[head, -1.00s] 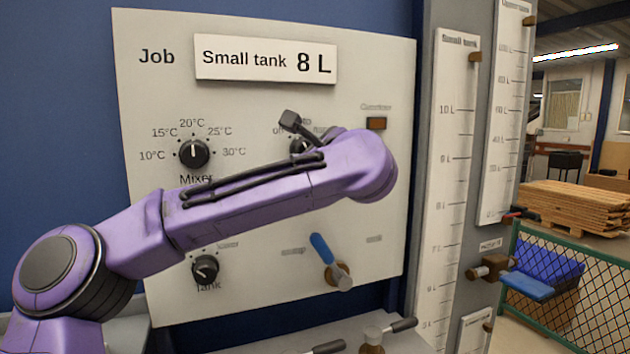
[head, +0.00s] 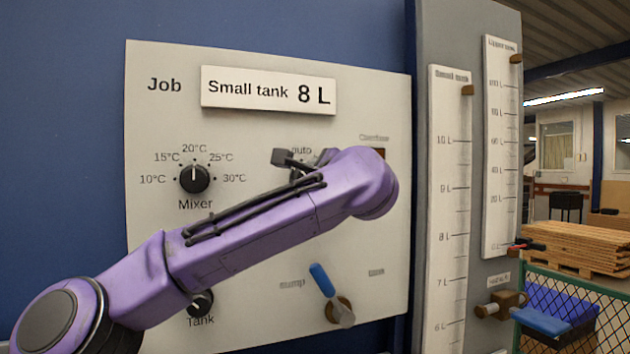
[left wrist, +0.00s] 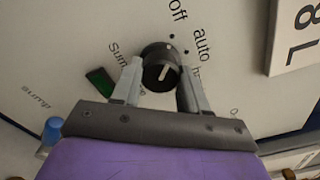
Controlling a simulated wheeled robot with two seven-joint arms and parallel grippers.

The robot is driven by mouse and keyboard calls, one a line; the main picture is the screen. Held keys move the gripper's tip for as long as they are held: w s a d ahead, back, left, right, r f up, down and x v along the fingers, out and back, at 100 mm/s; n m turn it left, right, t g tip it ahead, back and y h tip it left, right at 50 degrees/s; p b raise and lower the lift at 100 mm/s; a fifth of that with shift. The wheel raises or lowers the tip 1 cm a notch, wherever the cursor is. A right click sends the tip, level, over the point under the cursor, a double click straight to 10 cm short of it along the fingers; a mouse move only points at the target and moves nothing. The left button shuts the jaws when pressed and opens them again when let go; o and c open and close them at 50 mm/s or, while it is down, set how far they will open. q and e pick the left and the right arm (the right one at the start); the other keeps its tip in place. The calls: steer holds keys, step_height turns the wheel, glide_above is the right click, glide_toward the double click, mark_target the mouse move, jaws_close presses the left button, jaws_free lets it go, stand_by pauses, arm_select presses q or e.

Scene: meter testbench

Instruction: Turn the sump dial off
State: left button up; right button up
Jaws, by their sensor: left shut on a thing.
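The sump dial (left wrist: 157,55) is a round black knob with a white pointer line, on the white panel. In the left wrist view, "off" and "auto" are printed beside it and a third label is partly hidden. My left gripper (left wrist: 161,69) has its two grey fingers on either side of the knob, shut on it. I cannot tell clearly which mark the pointer faces. In the head view my purple left arm crosses the panel and hides most of the dial and the gripper fingers. My right gripper is not in view.
The mixer dial (head: 194,178) is to the left and the tank dial (head: 200,303) is low, close to my arm. A blue-handled valve (head: 323,281) is below the arm. Level gauges (head: 449,200) stand at the right. A job card (head: 268,91) is above.

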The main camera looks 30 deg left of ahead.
arm_select(q)
steer(key=o, duration=1.1)
steer(key=shift+s+a+r, duration=0.1)
steer(key=shift+a+r, duration=0.05)
steer(key=shift+r, duration=0.15)
steer(key=shift+c, duration=0.2)
steer(key=shift+f, duration=0.15)
steer(key=b+v, duration=0.3)
steer(key=v, duration=0.7)
steer(key=shift+d, duration=0.25)
